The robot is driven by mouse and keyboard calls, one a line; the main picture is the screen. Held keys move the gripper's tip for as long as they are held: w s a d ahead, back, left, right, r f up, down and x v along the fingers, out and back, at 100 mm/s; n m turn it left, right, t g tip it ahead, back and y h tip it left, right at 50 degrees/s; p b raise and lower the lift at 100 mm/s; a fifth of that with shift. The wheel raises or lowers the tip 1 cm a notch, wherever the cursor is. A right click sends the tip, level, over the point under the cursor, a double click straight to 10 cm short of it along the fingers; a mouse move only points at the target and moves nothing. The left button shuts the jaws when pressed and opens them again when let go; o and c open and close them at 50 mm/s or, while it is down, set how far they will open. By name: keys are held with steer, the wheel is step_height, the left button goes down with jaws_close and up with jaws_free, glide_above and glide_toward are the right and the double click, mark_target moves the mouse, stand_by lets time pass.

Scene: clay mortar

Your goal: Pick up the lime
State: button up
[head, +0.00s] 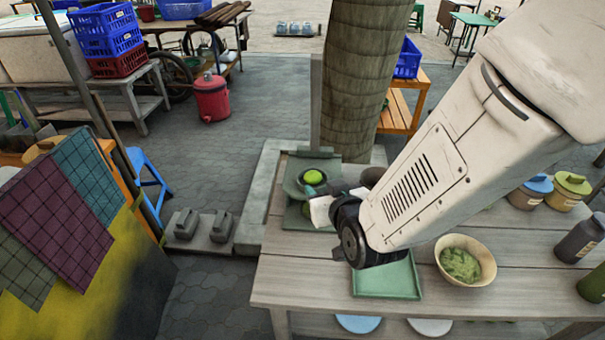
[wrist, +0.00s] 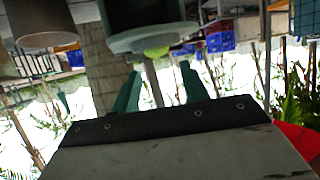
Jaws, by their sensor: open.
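The lime (head: 313,177), a small bright green fruit, sits in a dark round dish on a grey-green scale (head: 322,163) at the table's far left edge. In the wrist view the lime (wrist: 156,53) shows partly, against the grey pan of the scale (wrist: 145,40). My gripper (wrist: 160,88) is open, with its two teal fingers apart and nothing between them. The lime lies beyond the fingertips, roughly in line with the gap. In the head view my gripper (head: 321,209) is just below and right of the lime; its fingertips are hard to make out.
A wooden table (head: 300,285) carries a green tray (head: 388,278), a bowl of green paste (head: 462,262), lidded pots (head: 530,192) and dark bottles (head: 580,238). A thick trunk-like post (head: 358,80) and a thin post (head: 316,105) rise behind the scale.

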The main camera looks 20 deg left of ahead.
mark_target(314, 176)
steer(key=x, duration=0.7)
steer(key=shift+w+r, duration=0.25)
steer(key=shift+w, duration=0.05)
steer(key=shift+c, duration=0.2)
steer(key=c, duration=0.7)
steer(key=shift+o, duration=0.2)
steer(key=shift+r, duration=0.15)
